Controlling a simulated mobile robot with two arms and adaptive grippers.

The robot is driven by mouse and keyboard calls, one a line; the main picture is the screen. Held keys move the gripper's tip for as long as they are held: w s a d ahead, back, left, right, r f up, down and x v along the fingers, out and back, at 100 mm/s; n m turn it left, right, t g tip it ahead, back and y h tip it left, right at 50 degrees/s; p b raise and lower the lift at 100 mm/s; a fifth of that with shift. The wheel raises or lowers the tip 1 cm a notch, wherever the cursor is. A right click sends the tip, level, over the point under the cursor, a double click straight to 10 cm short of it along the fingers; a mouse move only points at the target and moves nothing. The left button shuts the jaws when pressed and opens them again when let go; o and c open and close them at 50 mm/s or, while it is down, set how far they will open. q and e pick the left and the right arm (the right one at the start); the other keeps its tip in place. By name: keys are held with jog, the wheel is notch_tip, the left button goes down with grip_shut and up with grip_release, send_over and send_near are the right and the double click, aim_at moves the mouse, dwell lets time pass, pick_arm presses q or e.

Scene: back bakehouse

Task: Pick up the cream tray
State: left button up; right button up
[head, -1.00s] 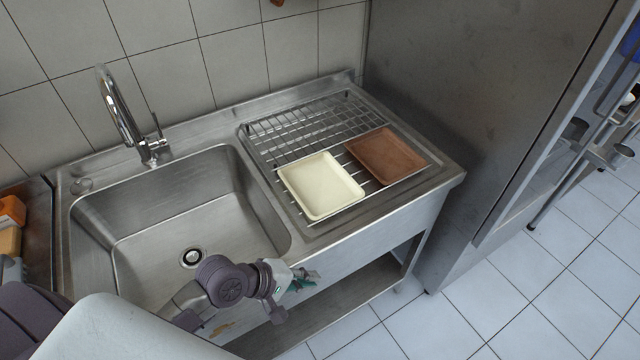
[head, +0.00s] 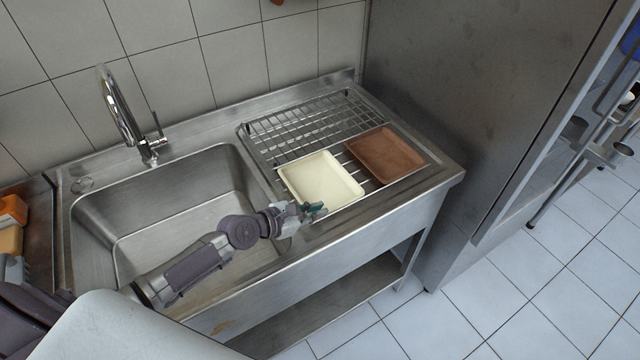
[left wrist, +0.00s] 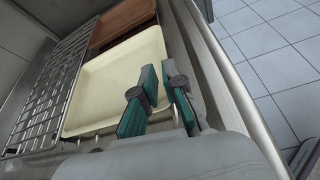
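The cream tray (head: 324,179) lies flat on the wire drying rack at the right of the sink. It also shows in the left wrist view (left wrist: 108,82), in front of my gripper. My left gripper (head: 318,210) is just past the tray's front edge in the head view. In the left wrist view its two green-padded fingers (left wrist: 153,108) stand apart with nothing between them, over or near the tray's near edge. I cannot tell whether a finger touches the tray. My right gripper is in neither view.
A brown tray (head: 386,154) lies beside the cream tray on the wire rack (head: 300,122). The deep sink basin (head: 170,190) and tap (head: 125,115) are to the left. A tall steel cabinet (head: 460,100) stands close on the right. Tiled floor lies in front.

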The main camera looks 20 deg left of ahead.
aim_at(335, 207)
pick_arm(q)
jog(key=x, duration=0.6)
jog(key=shift+w+f, duration=0.1)
jog(key=shift+f, duration=0.15)
jog(key=shift+c, duration=0.3)
grip_shut()
jog(key=shift+r, duration=0.2)
